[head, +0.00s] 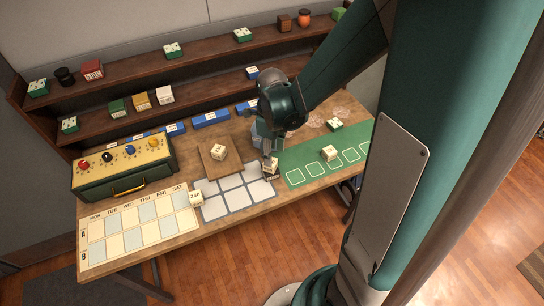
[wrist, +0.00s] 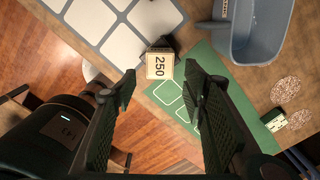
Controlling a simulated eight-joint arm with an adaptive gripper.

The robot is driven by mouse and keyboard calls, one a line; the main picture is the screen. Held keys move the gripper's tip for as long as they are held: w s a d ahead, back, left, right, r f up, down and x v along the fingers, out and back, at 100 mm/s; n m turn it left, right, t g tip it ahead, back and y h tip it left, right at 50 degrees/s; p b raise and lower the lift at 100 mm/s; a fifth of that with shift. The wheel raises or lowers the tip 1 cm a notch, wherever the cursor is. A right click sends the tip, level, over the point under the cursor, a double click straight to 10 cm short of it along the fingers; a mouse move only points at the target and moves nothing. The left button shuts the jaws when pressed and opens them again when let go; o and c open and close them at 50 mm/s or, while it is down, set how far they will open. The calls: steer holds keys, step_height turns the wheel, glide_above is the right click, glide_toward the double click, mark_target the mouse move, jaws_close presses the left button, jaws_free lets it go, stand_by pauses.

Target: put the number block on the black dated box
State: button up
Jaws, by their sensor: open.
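A cream number block marked 250 (wrist: 159,67) shows in the wrist view, just beyond and between my open fingertips. In the head view the cream block (head: 270,164) sits by the right edge of the grey-white grid mat. A dark box with a pale label (head: 272,177) shows directly beneath it, and dark sides show around the block in the wrist view. The block appears to rest on this box. My gripper (wrist: 160,88) is open with nothing between its fingers. In the head view my gripper (head: 267,150) is just above and behind the block.
Other cream blocks stand by the calendar mat (head: 195,198), on a wooden board (head: 218,151) and on the green mat (head: 328,152). A blue-grey bin (wrist: 232,42) is close to the block. A green-and-yellow box (head: 122,167) stands left. Shelves (head: 120,83) line the back.

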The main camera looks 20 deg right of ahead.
steer(key=shift+r, duration=2.75)
steer(key=s+a+r+n+t, duration=0.2)
steer(key=s+r+n, duration=0.4)
steer(key=n, duration=0.7)
steer(key=s+a+r+n+t, duration=0.2)
steer(key=s+r+n+t, duration=0.3)
steer(key=r+n, duration=0.6)
steer(key=s+n, duration=0.1)
steer(key=n, duration=0.2)
steer(key=shift+a+r, duration=0.25)
